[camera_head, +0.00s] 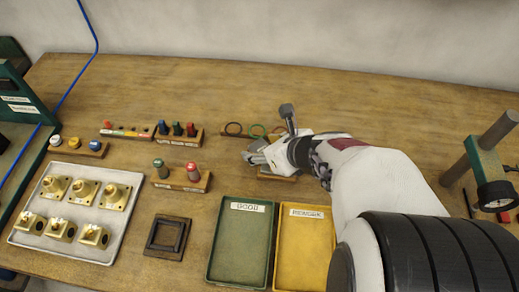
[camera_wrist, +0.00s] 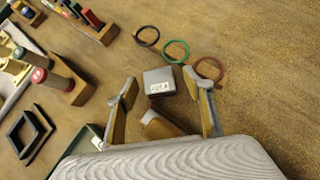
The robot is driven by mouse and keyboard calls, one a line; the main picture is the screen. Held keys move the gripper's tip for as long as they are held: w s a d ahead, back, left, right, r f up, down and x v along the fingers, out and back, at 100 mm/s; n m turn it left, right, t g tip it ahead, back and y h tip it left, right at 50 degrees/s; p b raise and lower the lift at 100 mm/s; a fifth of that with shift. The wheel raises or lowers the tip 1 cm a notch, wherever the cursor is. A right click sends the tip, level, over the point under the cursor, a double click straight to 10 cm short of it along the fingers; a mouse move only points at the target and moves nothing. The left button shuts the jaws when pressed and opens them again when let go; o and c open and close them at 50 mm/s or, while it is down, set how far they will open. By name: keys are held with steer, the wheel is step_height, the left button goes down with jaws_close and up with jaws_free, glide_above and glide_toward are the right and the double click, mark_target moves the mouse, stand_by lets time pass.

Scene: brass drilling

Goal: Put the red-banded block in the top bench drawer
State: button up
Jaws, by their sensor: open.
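My gripper (camera_head: 252,155) is over the middle of the bench, its jaws apart and empty. In the wrist view, my gripper (camera_wrist: 162,88) has a finger on each side of a small grey-brown block with a white label (camera_wrist: 159,82), which lies close to the fingertips. A wooden piece with a pale end (camera_wrist: 160,125) lies nearer the palm, between the fingers. I cannot make out a red band on either one. In the head view, my gripper partly covers a wooden piece (camera_head: 278,176). I cannot identify an open bench drawer.
Behind my gripper lie several rings (camera_wrist: 177,51). In front are a green tray (camera_head: 238,278) and a yellow tray (camera_head: 304,280). Left are a wooden stand with two pegs (camera_head: 182,181), a dark square frame (camera_head: 167,236) and a tray of brass parts (camera_head: 122,225). A gauge stand (camera_head: 484,160) is right.

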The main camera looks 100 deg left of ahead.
steer(key=shift+x, duration=0.85)
steer(key=shift+r, duration=0.1)
jaws_close()
